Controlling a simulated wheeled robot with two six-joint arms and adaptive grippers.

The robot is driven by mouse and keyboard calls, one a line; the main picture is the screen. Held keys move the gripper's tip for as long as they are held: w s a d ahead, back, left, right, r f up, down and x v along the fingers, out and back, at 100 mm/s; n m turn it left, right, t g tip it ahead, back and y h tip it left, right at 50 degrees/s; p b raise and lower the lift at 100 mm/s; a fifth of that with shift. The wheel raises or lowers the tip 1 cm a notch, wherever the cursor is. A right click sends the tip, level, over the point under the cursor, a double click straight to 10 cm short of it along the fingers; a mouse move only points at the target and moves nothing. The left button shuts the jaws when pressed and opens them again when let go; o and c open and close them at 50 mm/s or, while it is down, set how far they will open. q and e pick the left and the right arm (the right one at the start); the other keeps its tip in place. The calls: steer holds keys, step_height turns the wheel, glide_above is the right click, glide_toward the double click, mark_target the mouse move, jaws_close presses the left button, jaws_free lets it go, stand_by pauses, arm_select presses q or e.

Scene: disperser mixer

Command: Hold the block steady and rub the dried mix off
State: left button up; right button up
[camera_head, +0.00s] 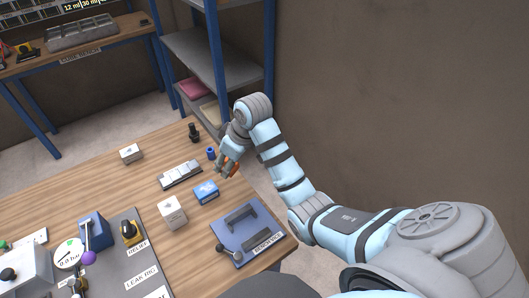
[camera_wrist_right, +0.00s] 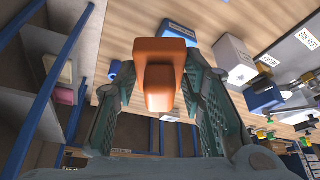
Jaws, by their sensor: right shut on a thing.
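My right gripper (camera_head: 226,170) is shut on an orange thing (camera_wrist_right: 160,75) with a blocky, stepped shape, held between its two fingers in the right wrist view. In the head view only a little of the orange shows at the fingertips, above the table's right edge. A long pale grey block (camera_head: 180,175) with a dark lower edge lies on the table left of the gripper, apart from it. I cannot make out dried mix on it. A blue box (camera_head: 206,192) lies just below the gripper in the picture. My left gripper is not in view.
A white box (camera_head: 172,214) and a blue vice plate (camera_head: 262,234) stand toward the near side. A small white box (camera_head: 131,153), a black bottle (camera_head: 194,133) and a blue cap (camera_head: 211,154) are farther back. Blue-framed shelves (camera_head: 213,60) stand behind the table.

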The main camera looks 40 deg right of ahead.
steer(key=w+a+r+n, duration=0.2)
steer(key=w+a+r, duration=0.15)
steer(key=a, duration=0.55)
steer(key=n+g+y, duration=0.2)
steer(key=n+g, duration=0.1)
steer(key=n, duration=0.4)
glide_above(173, 213)
steer(key=d, duration=0.1)
step_height(173, 213, down, 3)
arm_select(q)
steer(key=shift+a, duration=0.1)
arm_select(e)
steer(key=shift+t, duration=0.3)
steer(key=shift+f, duration=2.15)
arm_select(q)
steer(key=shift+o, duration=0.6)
